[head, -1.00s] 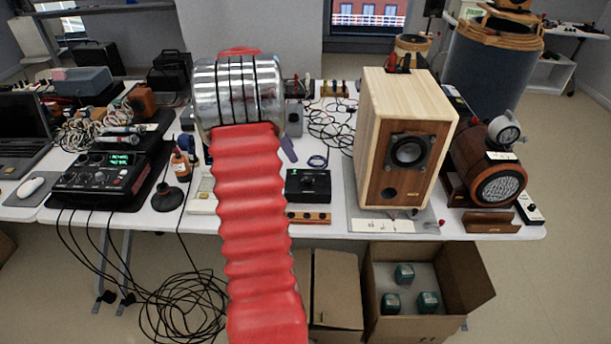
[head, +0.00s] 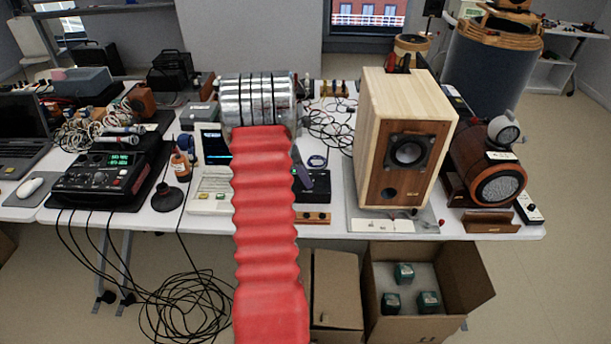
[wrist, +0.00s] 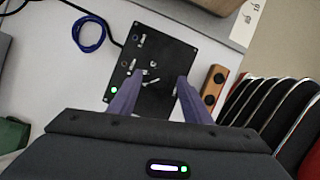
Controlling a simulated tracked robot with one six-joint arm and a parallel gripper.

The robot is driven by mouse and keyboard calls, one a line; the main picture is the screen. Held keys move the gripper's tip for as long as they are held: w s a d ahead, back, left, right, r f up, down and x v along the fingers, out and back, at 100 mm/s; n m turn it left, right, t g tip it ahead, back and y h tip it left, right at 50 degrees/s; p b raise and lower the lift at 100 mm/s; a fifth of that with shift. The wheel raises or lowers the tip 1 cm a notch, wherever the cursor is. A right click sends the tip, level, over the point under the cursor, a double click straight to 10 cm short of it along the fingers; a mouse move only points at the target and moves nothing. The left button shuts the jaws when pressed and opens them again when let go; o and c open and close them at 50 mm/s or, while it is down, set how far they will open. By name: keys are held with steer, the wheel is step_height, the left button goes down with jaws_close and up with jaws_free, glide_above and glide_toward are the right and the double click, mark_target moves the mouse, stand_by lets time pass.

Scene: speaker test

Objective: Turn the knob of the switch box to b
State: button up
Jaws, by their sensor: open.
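The black switch box (head: 318,192) lies on the white table, left of the wooden speaker. My arm partly hides its left side. In the wrist view, the box's black top (wrist: 165,47) carries small metal switches, a green light (wrist: 114,91) and a small light-coloured part, perhaps the knob (wrist: 153,65), near its middle. Its marks are too small to read. My gripper (wrist: 160,79) is open and empty, its two purple fingers apart over the near part of the box. One finger shows in the head view (head: 305,178). I cannot tell whether they touch the box.
An orange-brown block with dark round holes (wrist: 212,89) sits beside the box. A blue cable loop (wrist: 89,34) lies on the other side. The wooden speaker (head: 376,125) stands to the right, and an instrument with a lit screen (head: 213,150) to the left.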

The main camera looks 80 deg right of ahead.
steer(key=shift+s+f, duration=0.15)
steer(key=shift+f, duration=0.25)
steer(key=c, duration=1)
steer(key=shift+d, duration=0.15)
steer(key=shift+c, duration=0.2)
